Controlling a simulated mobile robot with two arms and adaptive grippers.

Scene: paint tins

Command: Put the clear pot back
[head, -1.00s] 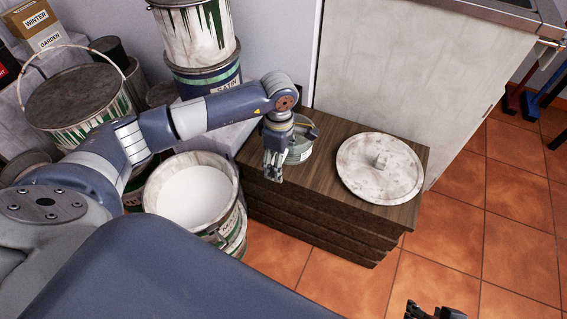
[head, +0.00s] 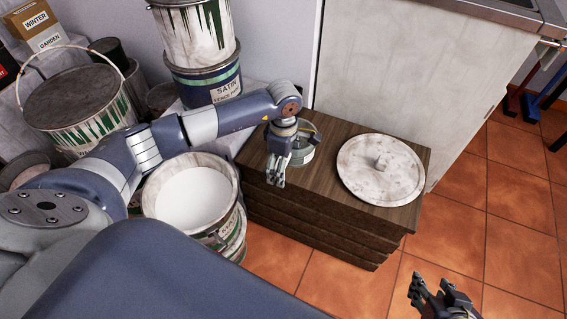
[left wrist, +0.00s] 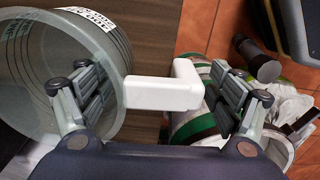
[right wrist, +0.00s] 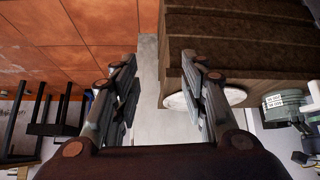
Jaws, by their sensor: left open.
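The clear pot (head: 302,157), a see-through greenish vessel with a white label, stands on the left part of the wooden stack, partly hidden by my left gripper (head: 277,178). In the left wrist view the clear pot (left wrist: 48,75) fills the left side, and its white handle (left wrist: 165,92) sticks out between the fingers of my left gripper (left wrist: 162,84). These fingers are open, one over the pot's mouth and one beyond the handle; contact cannot be told. My right gripper (head: 441,292) is open and empty over the floor at the lower right, also seen in its wrist view (right wrist: 162,72).
The wooden stack (head: 330,215) carries a round paint-stained lid (head: 380,185) right of the pot. An open tin of white paint (head: 235,225) stands left of the stack. Stacked tins (head: 205,80) and a large handled tin (head: 75,110) stand behind.

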